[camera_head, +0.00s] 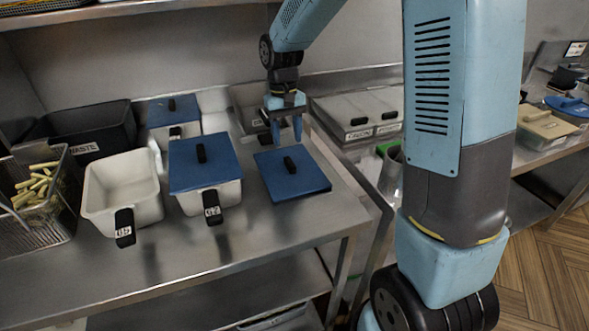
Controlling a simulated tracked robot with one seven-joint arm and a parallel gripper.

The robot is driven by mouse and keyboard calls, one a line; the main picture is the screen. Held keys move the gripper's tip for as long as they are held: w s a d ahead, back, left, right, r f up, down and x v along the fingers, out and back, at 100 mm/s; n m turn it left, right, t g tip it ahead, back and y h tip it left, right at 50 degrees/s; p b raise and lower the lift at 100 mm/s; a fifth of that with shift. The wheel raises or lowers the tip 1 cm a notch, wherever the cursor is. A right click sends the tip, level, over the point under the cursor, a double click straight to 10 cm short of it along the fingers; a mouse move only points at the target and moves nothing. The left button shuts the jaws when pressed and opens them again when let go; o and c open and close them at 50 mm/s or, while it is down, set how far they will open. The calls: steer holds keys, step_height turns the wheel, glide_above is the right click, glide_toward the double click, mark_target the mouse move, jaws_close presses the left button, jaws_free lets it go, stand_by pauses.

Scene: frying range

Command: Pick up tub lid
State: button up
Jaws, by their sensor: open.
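A blue tub lid (309,180) with a black handle (290,164) lies flat on the steel counter, right of the tubs. My gripper (286,136) points down just behind and above this lid's handle. Its blue fingers are apart with nothing visible between them. A second blue lid (190,175) covers a white tub (212,200) with a labelled black handle. A third blue lid (162,112) sits on a white tub farther back.
An open white tub (105,204) stands at the left, beside a wire basket (45,228) of fries and a black waste bin (98,131). A metal container (246,116) stands behind my gripper. Light lidded bins (345,108) stand at the back right. The counter's front is clear.

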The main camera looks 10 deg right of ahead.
mark_target(289, 161)
steer(key=shift+s+d+f, duration=0.1)
steer(key=shift+s+f, duration=0.15)
steer(key=shift+f, duration=0.85)
steer(key=shift+s+a+f, duration=0.1)
steer(key=shift+s+f, duration=0.2)
steer(key=shift+f, duration=0.85)
steer(key=shift+s+d+f, duration=0.1)
steer(key=shift+s+f, duration=0.15)
steer(key=shift+f, duration=0.85)
steer(key=shift+c, duration=0.4)
jaws_close()
